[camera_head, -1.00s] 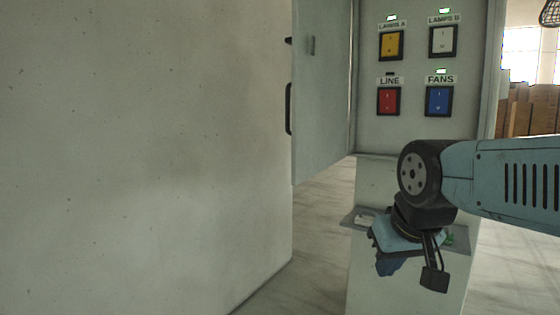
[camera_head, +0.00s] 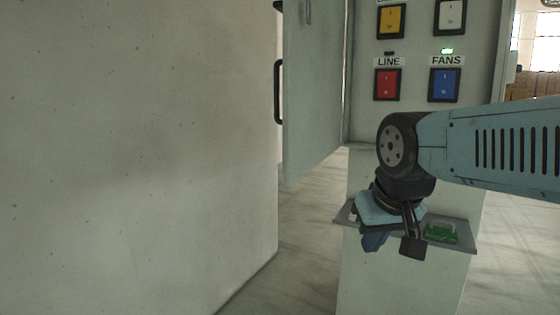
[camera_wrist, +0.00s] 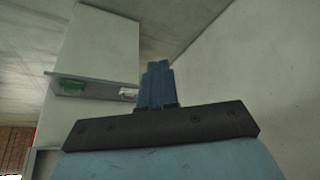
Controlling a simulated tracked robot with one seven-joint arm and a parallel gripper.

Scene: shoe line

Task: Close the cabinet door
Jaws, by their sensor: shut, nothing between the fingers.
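The grey cabinet door (camera_head: 314,95) stands open, swung out toward me at the left side of the cabinet (camera_head: 420,120). Inside the cabinet are yellow, white, red and blue switches. My gripper (camera_head: 373,242) is low in front of the cabinet's lower part, right of and below the door, and apart from it. In the wrist view its blue fingers (camera_wrist: 157,84) are together with nothing between them.
A large pale wall (camera_head: 130,150) fills the left side, close to the door's handle side. A small ledge (camera_head: 462,238) with a green item (camera_head: 441,232) juts out below the switches, beside my gripper. Bare floor (camera_head: 305,235) shows between wall and cabinet.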

